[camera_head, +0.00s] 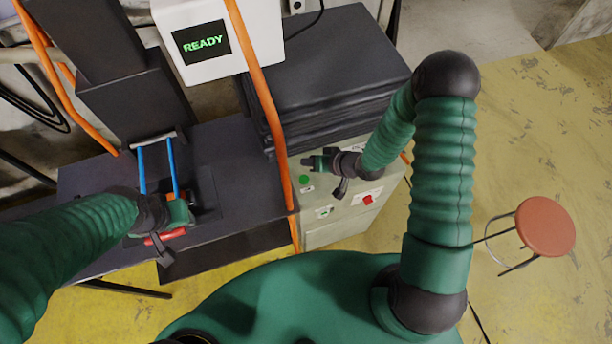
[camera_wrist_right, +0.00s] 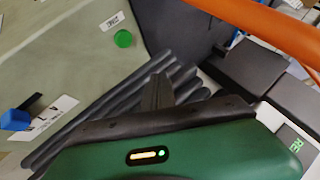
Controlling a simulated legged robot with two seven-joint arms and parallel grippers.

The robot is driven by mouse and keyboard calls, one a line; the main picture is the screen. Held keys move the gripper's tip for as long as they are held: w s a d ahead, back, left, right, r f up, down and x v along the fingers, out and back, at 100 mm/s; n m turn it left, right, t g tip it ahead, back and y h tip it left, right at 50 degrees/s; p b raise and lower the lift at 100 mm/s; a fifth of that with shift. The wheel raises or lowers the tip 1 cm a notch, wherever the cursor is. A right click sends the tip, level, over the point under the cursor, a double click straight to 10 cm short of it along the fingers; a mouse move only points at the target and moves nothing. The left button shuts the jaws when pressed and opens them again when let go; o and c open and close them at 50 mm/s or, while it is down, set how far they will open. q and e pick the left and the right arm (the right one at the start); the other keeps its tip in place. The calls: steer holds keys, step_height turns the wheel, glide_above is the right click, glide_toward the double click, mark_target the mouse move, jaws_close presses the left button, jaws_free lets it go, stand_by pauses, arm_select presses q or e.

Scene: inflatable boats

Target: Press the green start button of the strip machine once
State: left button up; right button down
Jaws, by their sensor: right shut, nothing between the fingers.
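The strip machine's pale green panel (camera_head: 330,232) stands right of centre in the head view, with a round green button (camera_head: 304,179) near its left edge. The button also shows at the upper left of the right wrist view (camera_wrist_right: 123,38), uncovered, with a white label beside it. My right gripper (camera_head: 309,161) is shut and empty, its tips close to the button and just above it in the picture. In the wrist view its dark fingers (camera_wrist_right: 158,92) are apart from the button. My left gripper (camera_head: 184,214) is at the dark bench, near a red object (camera_head: 165,236); its jaws are unclear.
A white box with a screen reading READY (camera_head: 203,41) stands at the top. Dark stacked slabs (camera_head: 335,75) lie behind the panel. A red button (camera_head: 367,200) is on the panel's right. An orange tube (camera_head: 266,100) runs past the panel's left edge. A red stool (camera_head: 545,226) stands right.

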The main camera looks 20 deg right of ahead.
steer(key=b, duration=0.5)
glide_above(306, 181)
steer(key=f, duration=0.5)
steer(key=shift+a+f, duration=0.2)
steer(key=shift+f, duration=0.05)
steer(key=f, duration=0.1)
steer(key=f+b, duration=0.2)
steer(key=shift+d, duration=0.25)
steer(key=shift+w+d+f+b, duration=0.1)
steer(key=shift+d+f+b, duration=0.1)
steer(key=shift+b, duration=0.1)
steer(key=shift+d, duration=0.1)
steer(key=shift+a+r, duration=0.1)
steer(key=shift+a, duration=0.3)
steer(key=shift+d, duration=0.25)
steer(key=shift+a, duration=0.15)
